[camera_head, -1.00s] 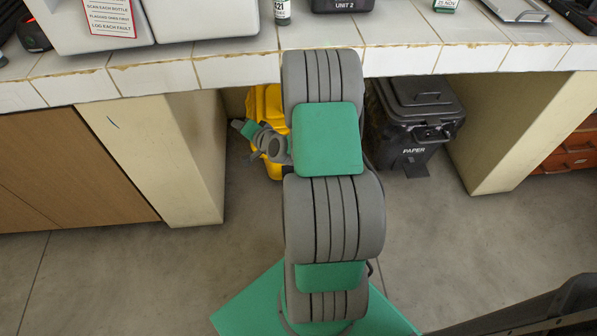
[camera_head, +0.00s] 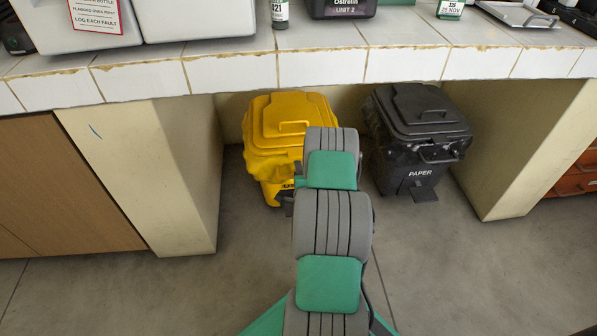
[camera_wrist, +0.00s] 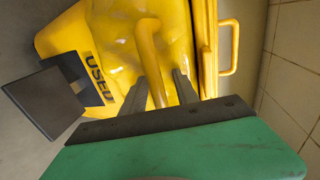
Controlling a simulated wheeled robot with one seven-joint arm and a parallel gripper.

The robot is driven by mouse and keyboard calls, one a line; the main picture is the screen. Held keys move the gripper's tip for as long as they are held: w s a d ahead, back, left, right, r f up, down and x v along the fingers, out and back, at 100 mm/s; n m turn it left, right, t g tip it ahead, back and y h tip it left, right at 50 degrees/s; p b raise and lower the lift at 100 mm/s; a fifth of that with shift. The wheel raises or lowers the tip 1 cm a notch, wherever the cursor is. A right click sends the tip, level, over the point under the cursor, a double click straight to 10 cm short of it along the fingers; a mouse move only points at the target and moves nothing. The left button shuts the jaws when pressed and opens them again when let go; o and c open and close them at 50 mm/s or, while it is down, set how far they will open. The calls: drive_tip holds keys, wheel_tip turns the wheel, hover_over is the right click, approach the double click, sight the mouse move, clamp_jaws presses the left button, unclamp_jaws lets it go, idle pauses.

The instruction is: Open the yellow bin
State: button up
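The yellow bin (camera_head: 270,135) stands on the floor under the counter, its lid (camera_head: 291,112) down. In the wrist view the bin (camera_wrist: 100,40) appears turned sideways, with the lettering "USED" and a dark pedal (camera_wrist: 40,100) to the left and the lid's edge and top handle (camera_wrist: 235,48) to the right. My gripper (camera_wrist: 160,78) is at the bin's front. Its two dark fingers are apart, one on each side of a yellow front bar (camera_wrist: 148,50), with gaps visible. In the head view my arm hides the gripper and part of the bin's front.
A black bin (camera_head: 417,105) labelled "PAPER" stands just right of the yellow one. Counter supports (camera_head: 170,180) flank the recess on both sides. The tiled counter (camera_head: 330,65) overhangs the bins and holds lab items. The floor in front of the left support is clear.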

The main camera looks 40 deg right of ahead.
drive_tip(key=shift+w, duration=0.1)
drive_tip(key=shift+c, duration=0.3)
clamp_jaws()
idle(1.1)
